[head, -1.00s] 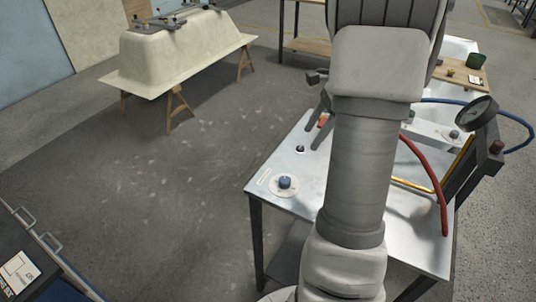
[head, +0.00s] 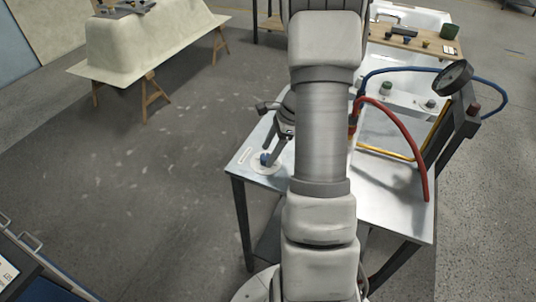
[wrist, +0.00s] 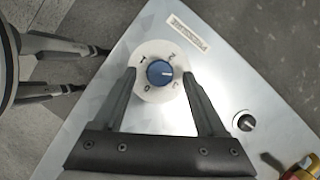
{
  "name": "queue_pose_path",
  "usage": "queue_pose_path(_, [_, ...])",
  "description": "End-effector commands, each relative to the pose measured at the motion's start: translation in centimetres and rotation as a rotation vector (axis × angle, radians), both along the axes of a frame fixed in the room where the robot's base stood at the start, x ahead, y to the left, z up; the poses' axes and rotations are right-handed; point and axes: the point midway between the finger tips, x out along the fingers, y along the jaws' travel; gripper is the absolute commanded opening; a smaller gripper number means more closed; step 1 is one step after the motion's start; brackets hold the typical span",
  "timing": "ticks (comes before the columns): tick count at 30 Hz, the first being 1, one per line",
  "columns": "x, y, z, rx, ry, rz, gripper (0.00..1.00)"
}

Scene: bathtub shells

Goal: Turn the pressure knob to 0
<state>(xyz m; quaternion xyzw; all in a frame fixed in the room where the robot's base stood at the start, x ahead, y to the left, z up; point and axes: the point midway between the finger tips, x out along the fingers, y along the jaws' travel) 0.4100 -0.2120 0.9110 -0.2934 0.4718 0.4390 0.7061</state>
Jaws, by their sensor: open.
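The blue pressure knob (wrist: 159,72) sits on a round white dial plate (wrist: 157,94) near a corner of the metal table. Its light pointer mark points roughly right in the wrist view; the marks around it are too small to read surely. My gripper (wrist: 159,77) is open, with one finger on each side of the knob. Whether the fingers touch it I cannot tell. In the head view my gripper (head: 271,156) reaches down to the knob (head: 264,159), partly covering it, and my arm hides the middle of the table.
A small black knob (wrist: 243,121) stands on the table to the right. A red hose (head: 409,140), a blue hose (head: 490,107) and a gauge (head: 455,77) are at the table's right side. A tub shell on trestles (head: 150,45) stands back left, with open floor between.

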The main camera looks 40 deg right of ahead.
Motion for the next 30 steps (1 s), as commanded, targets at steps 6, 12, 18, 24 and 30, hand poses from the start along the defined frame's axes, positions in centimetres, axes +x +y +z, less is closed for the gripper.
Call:
queue_pose_path(6, [0.19, 0.51, -1.28, 0.0, 0.0, 0.001, 0.74])
queue_pose_path(12, [0.23, 0.53, -1.3, 0.0, 0.0, 0.001, 0.74])
queue_pose_path(18, [0.22, 0.52, -1.28, 0.0, 0.0, 0.001, 0.47])
queue_pose_path(24, [0.22, 0.51, -1.26, 0.0, 0.0, 0.001, 0.11])
queue_pose_path(30, [0.22, 0.5, -1.25, 0.0, 0.0, 0.001, 0.0])
